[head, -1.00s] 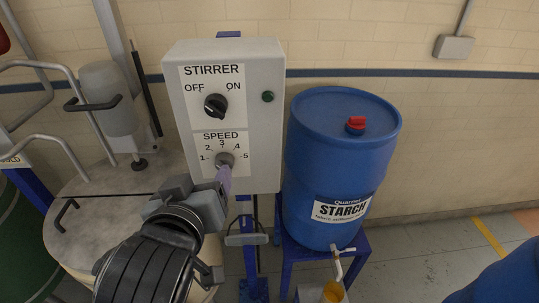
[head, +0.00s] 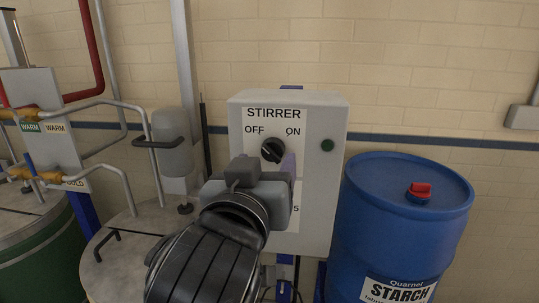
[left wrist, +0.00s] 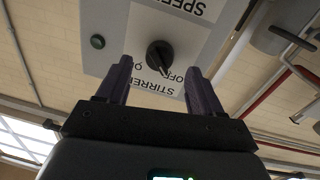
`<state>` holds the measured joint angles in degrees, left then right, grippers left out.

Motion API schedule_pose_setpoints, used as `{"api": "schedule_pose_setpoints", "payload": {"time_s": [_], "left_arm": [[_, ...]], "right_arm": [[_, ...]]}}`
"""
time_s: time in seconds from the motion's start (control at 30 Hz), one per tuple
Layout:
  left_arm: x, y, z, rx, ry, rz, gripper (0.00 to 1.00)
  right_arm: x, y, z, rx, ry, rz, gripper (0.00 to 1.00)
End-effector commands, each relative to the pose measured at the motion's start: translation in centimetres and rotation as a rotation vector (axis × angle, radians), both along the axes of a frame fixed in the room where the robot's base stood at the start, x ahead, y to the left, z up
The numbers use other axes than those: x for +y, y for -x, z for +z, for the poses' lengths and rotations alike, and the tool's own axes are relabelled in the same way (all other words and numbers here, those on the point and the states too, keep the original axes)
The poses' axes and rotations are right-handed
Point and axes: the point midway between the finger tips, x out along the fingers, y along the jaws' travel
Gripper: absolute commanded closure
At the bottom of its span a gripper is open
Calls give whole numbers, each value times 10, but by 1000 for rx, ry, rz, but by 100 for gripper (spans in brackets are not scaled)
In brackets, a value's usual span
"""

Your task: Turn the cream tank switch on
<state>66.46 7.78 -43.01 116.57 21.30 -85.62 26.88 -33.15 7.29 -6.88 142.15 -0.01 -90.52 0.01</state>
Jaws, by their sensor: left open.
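The grey stirrer switch box (head: 325,190) stands behind the pale-lidded tank (head: 125,262), in the middle of the head view. Its black rotary switch (head: 271,150) sits below the OFF and ON labels. In the left wrist view the switch (left wrist: 159,56) has its pointer towards OFF. My left gripper (head: 281,168) is open, in front of the box and just below the switch in the head view; only one purple finger shows there. In the left wrist view the switch lies ahead, between the two fingers (left wrist: 156,75), with no visible contact. My right gripper is not in view.
A green indicator (head: 327,145) is right of the switch. A blue starch drum (head: 405,225) stands close to the box's right. A grey cylindrical housing (head: 172,140), pipes and a green tank (head: 40,255) are on the left. My left arm hides the speed dial.

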Motion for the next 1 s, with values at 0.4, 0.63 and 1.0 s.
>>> {"api": "schedule_pose_setpoints", "payload": {"time_s": [0.4, 0.63, 1.0], "left_arm": [[-8, -35, -1, 2, -1, 0, 34], [-8, -36, -1, 1, -1, 0, 34], [-8, -36, -1, 1, -1, 0, 83]], "right_arm": [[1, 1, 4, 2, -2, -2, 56], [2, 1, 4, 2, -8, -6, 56], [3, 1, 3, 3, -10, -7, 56]]}}
